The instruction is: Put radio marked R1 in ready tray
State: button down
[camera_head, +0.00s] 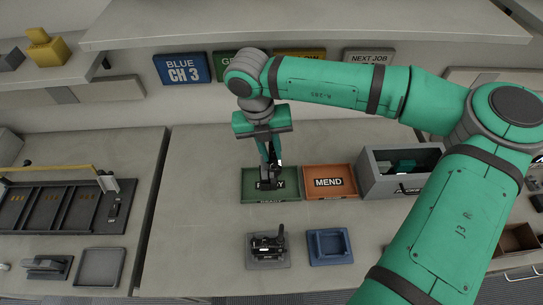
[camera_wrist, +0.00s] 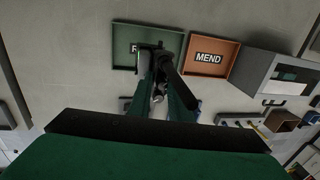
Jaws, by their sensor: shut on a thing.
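The ready tray (camera_head: 248,196) is green, and its label is partly hidden behind my gripper. It also shows in the wrist view (camera_wrist: 122,37). My gripper (camera_head: 271,162) points down over this tray, its fingers shut on a dark radio (camera_head: 268,182). In the wrist view the fingers (camera_wrist: 160,72) hide much of the radio, and a small green spot shows at its left. The radio is over or in the tray; I cannot tell whether it touches the floor. I cannot read a mark on it.
The orange MEND tray (camera_head: 330,193) is right beside the ready tray. A grey bin (camera_head: 372,183) stands further right. Another dark radio (camera_head: 266,246) is on a grey pad in front, with a blue holder (camera_head: 329,250) beside it. A dark slotted rack (camera_head: 60,222) is at left.

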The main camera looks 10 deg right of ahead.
jog(key=shift+w+d+f, duration=0.1)
jog(key=shift+w+f, duration=0.15)
jog(key=shift+f, duration=0.05)
jog(key=shift+w+d+f, duration=0.1)
jog(key=shift+w+f, duration=0.05)
jog(key=shift+f, duration=0.75)
jog(key=shift+w+f, duration=0.1)
jog(key=shift+f, duration=0.8)
jog(key=c, duration=1.6)
grip_release()
jog(key=shift+f, duration=0.1)
jog(key=r, duration=0.4)
jog(key=a+r, duration=0.1)
jog(key=r, duration=0.3)
jog(key=a+r, duration=0.1)
jog(key=r, duration=0.3)
jog(key=shift+w, duration=0.15)
jog(key=shift+a, duration=0.1)
